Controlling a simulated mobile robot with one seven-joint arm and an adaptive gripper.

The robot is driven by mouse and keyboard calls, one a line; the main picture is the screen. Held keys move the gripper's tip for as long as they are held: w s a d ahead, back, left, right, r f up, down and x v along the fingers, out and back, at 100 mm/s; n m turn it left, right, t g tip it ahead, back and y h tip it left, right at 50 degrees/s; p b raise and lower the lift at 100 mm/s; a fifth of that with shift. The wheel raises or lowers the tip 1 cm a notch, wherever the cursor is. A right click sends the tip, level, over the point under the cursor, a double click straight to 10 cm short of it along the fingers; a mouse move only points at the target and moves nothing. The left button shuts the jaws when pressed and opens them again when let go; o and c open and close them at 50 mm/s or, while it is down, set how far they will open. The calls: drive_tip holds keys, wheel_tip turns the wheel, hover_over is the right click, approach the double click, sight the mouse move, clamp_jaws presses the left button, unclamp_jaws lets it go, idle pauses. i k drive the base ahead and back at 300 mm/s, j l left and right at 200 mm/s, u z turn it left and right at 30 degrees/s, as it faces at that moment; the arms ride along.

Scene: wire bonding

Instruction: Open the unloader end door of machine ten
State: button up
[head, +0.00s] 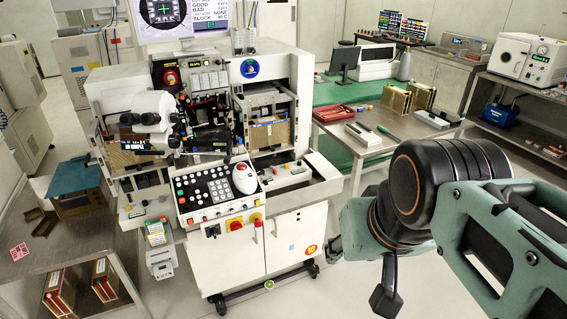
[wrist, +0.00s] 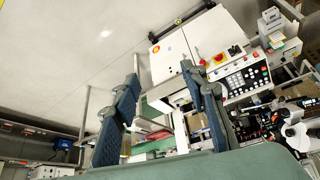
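Machine ten (head: 230,258) is a white wire bonder with an orange "10" label (head: 311,249) low on its front. Its right end has a bay (head: 270,136) holding a magazine, and a low white side section (head: 322,172). I cannot tell which panel is the unloader end door, nor clearly see a handle on that end. My gripper (head: 362,272) hangs to the right of the machine, apart from it, with nothing in it. In the wrist view, my gripper (wrist: 160,75) has its two dark fingers spread wide, with the machine's white lower cabinet (wrist: 190,45) beyond them.
A steel bench (head: 375,125) with a red tray (head: 335,113) and magazines stands behind right. A side table (head: 60,225) with a blue-topped box (head: 75,187) is at left. A shelf unit (head: 520,100) is far right. Floor is clear between the machine and my arm.

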sight(293, 237)
drive_tip(key=i+l+u, duration=0.25)
drive_tip(key=i+l, duration=0.65)
drive_tip(key=i, duration=0.1)
